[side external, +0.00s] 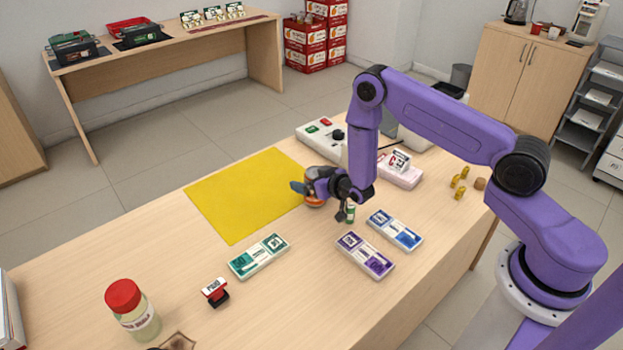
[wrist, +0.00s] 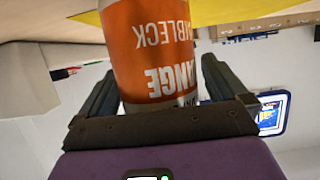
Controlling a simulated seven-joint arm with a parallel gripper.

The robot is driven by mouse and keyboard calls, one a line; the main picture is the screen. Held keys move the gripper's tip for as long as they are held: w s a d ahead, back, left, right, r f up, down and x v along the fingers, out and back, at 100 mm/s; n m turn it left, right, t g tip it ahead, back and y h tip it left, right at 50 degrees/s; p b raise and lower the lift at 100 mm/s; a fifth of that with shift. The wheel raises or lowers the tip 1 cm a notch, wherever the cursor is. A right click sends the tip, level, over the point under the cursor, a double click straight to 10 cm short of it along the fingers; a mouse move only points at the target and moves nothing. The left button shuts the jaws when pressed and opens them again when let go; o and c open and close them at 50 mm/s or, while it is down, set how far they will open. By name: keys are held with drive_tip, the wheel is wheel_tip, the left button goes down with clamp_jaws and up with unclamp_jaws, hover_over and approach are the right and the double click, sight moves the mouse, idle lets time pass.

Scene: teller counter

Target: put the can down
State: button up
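The can (wrist: 150,50) is orange and white with printed lettering. In the wrist view it stands between the two fingers of my gripper (wrist: 155,95), which lie close along both its sides, and the lettering appears upside down. In the side view the can (side external: 314,202) shows as a small orange patch, mostly hidden by my gripper (side external: 308,190). It is at the right edge of the yellow mat (side external: 240,195). I cannot tell whether its base touches the surface.
A grey device (side external: 318,137) with coloured buttons stands behind. Banknote-like packs in green (side external: 259,256), purple (side external: 365,255) and blue (side external: 395,230) lie in front. A stamp (side external: 216,292) and a red-lidded jar (side external: 134,312) stand front left. Most of the mat is clear.

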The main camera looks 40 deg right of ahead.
drive_tip(key=shift+r, duration=0.15)
drive_tip(key=v, duration=1.2)
drive_tip(key=s+a+r+n+g+y, duration=0.2)
drive_tip(key=s+a+r+n+g, duration=0.15)
drive_tip(key=s+a, duration=0.3)
drive_tip(key=s+a+r+n+g+y, duration=0.2)
drive_tip(key=s+a+r+g, duration=0.3)
drive_tip(key=a, duration=0.2)
drive_tip(key=s+d+r+n+g+h, duration=0.1)
drive_tip(key=s+d+r+n+g, duration=0.1)
drive_tip(key=s, duration=0.8)
drive_tip(key=s+d+r+n+g+h, duration=0.2)
drive_tip(key=s+d+r+n+g, duration=0.1)
drive_tip(key=s+d+r+n, duration=0.2)
drive_tip(key=s+d+r, duration=0.2)
drive_tip(key=s+r, duration=0.2)
drive_tip(key=shift+s+h, duration=0.3)
drive_tip(key=shift+s, duration=0.1)
